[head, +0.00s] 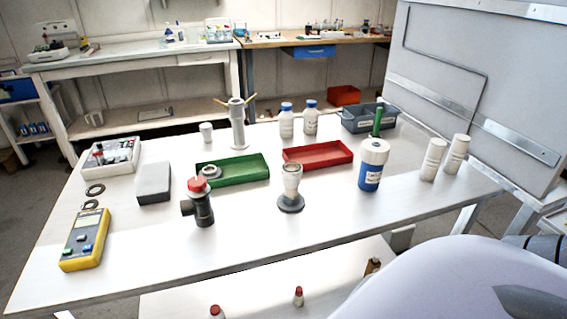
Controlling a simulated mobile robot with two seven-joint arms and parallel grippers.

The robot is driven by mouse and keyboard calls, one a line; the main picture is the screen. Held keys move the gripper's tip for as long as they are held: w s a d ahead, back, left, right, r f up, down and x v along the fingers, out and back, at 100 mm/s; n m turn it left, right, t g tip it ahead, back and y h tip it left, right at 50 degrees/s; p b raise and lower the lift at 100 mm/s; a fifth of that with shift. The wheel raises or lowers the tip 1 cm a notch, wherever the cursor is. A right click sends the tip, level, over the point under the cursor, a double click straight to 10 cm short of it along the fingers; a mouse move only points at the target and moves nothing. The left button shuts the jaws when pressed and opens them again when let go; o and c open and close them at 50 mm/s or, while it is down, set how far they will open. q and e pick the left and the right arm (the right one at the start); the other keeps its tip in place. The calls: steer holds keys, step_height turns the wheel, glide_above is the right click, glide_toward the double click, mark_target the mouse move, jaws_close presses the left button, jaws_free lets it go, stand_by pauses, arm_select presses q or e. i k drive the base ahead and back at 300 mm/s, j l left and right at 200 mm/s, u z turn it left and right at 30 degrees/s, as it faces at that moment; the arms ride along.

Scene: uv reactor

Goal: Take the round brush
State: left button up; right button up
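No brush head shows clearly. Neither of my grippers is in view.
On the table (345,215) are a green tray (245,172), a red tray (320,155), a grey bin (362,124), two white cylinders (433,159), a grey-based fitting (291,203), a red-capped pipe piece (203,209) and a yellow meter (85,240). The front right tabletop is clear.

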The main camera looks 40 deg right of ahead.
mark_target(379, 112)
steer(key=i+j+z, duration=0.2)
steer(key=z, duration=0.75)
